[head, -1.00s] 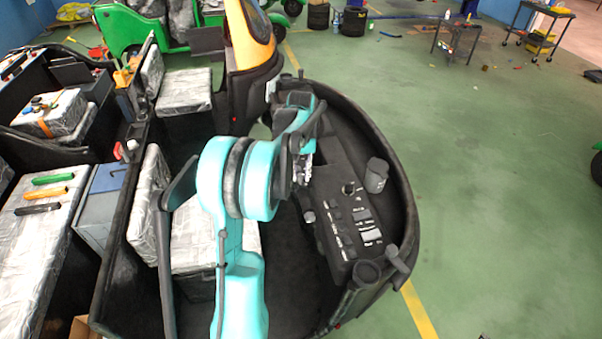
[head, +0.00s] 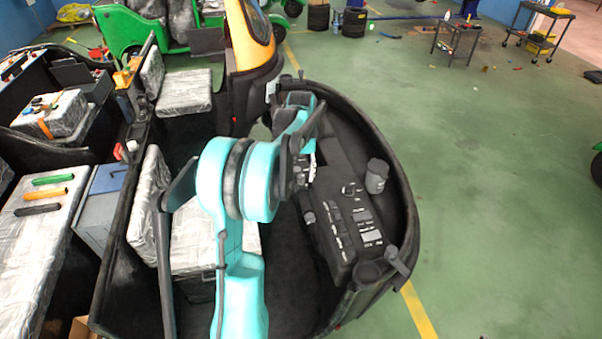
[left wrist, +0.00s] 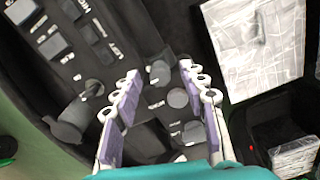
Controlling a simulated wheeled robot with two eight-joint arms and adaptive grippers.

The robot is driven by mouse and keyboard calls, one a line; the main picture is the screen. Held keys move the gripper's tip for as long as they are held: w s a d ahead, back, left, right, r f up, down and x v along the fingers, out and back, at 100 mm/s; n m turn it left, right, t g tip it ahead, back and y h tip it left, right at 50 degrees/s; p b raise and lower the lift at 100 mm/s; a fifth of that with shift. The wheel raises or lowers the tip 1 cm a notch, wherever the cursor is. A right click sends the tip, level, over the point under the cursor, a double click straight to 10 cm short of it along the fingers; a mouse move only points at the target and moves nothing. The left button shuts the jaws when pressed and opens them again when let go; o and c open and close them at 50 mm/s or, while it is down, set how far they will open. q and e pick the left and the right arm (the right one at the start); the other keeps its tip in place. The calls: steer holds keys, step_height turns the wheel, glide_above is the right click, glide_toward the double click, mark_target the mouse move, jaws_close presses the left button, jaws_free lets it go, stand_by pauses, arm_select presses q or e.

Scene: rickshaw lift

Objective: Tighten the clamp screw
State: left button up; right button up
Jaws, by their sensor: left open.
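A small grey round knob (left wrist: 159,72), possibly the clamp screw, stands on the dark control panel (left wrist: 125,80). In the left wrist view it shows just beyond and between my fingertips. It also shows in the head view (head: 309,217), at the panel's left edge. A flat round disc (left wrist: 177,98) lies beside it, between the fingers. My left gripper (left wrist: 158,76) is open and empty, with its white and purple fingers apart on either side. In the head view my left gripper (head: 303,176) is partly hidden by my arm, over the panel's far part. My right gripper is not in view.
A grey cup-like cylinder (head: 376,177) and another knob (head: 350,188) stand on the panel. The curved black rickshaw rim (head: 385,130) encloses it. A wrapped seat (head: 187,240) lies to the left.

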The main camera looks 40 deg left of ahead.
mark_target(301, 175)
arm_select(q)
step_height(301, 175, up, 12)
stand_by(0.4)
steer(key=shift+f, duration=0.15)
stand_by(0.3)
